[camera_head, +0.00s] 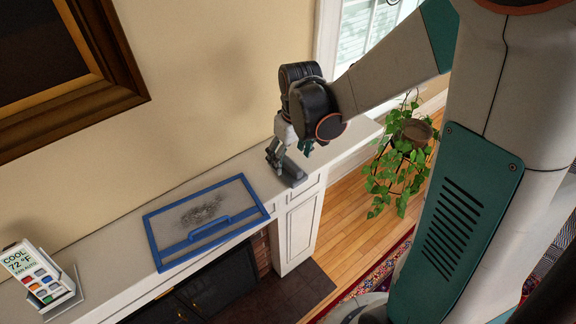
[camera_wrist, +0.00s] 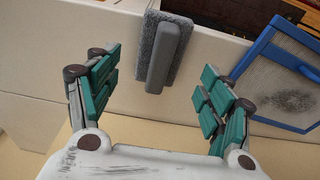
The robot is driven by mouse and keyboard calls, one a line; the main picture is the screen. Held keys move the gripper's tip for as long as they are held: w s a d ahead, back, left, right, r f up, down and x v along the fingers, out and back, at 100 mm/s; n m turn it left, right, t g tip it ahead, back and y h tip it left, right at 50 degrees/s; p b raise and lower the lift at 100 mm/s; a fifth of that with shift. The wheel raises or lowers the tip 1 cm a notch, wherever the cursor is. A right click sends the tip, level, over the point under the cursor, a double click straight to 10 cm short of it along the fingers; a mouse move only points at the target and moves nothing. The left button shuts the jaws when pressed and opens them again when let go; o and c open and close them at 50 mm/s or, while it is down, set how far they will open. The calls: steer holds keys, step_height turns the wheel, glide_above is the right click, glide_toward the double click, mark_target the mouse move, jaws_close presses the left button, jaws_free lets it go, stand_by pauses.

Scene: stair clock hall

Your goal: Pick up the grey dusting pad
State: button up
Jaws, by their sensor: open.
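The grey dusting pad (camera_head: 291,171) lies on the white mantel shelf near its right end. In the wrist view the pad (camera_wrist: 164,52) shows a fuzzy grey base with a smooth raised grip bar along it. My gripper (camera_wrist: 160,85) is open, its teal-padded fingers spread to either side with the pad between and beyond them. In the head view my gripper (camera_head: 288,155) is over the shelf's right end, at the pad; it hides part of the pad. I cannot tell from these views whether a finger touches it.
A blue-framed screen (camera_head: 157,245) with a dark dusty patch lies on the shelf left of the pad. A thermostat remote (camera_head: 40,272) stands in a holder at far left. A framed picture (camera_head: 122,92) hangs above. A potted plant (camera_head: 402,160) stands beyond the shelf's right end.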

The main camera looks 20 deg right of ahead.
mark_target(290, 163)
steer(key=shift+w+f, duration=0.1)
steer(key=shift+f, duration=1.85)
steer(key=c, duration=1.3)
steer(key=shift+o, duration=0.2)
steer(key=shift+r, duration=0.1)
step_height(290, 163, up, 20)
steer(key=shift+p, duration=0.45)
